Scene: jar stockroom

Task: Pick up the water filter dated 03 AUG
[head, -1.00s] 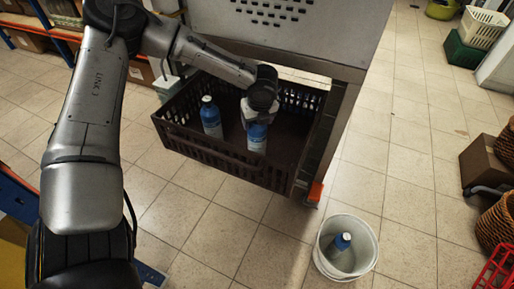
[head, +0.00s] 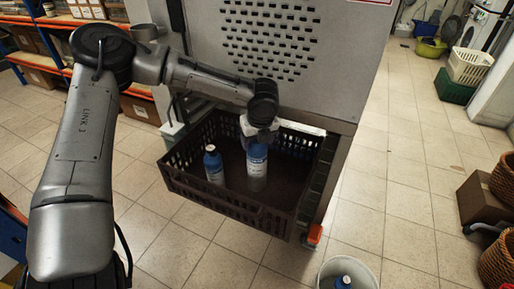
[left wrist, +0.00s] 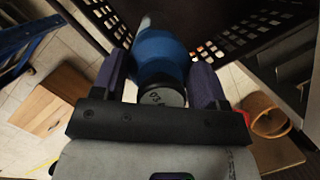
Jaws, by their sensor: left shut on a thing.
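My left gripper (head: 258,136) is shut on a blue-topped water filter (head: 257,165) with a pale label, holding it upright over the dark crate (head: 235,207). In the left wrist view the held filter (left wrist: 160,52) sits between the two fingers, its dark cap end (left wrist: 160,97) toward the camera. The cap bears small markings, too blurred to read as a full date. A second blue filter (head: 213,165) stands in the crate to the left. A third filter (head: 342,283) is in the white bucket (head: 364,267) at the bottom right, partly cut off. My right gripper is not in view.
A grey perforated metal cabinet (head: 270,50) stands right behind the crate. An orange-footed post (head: 313,235) is at its right. Cardboard boxes (head: 481,200) and wicker baskets (head: 497,265) line the right edge. Tiled floor is clear between.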

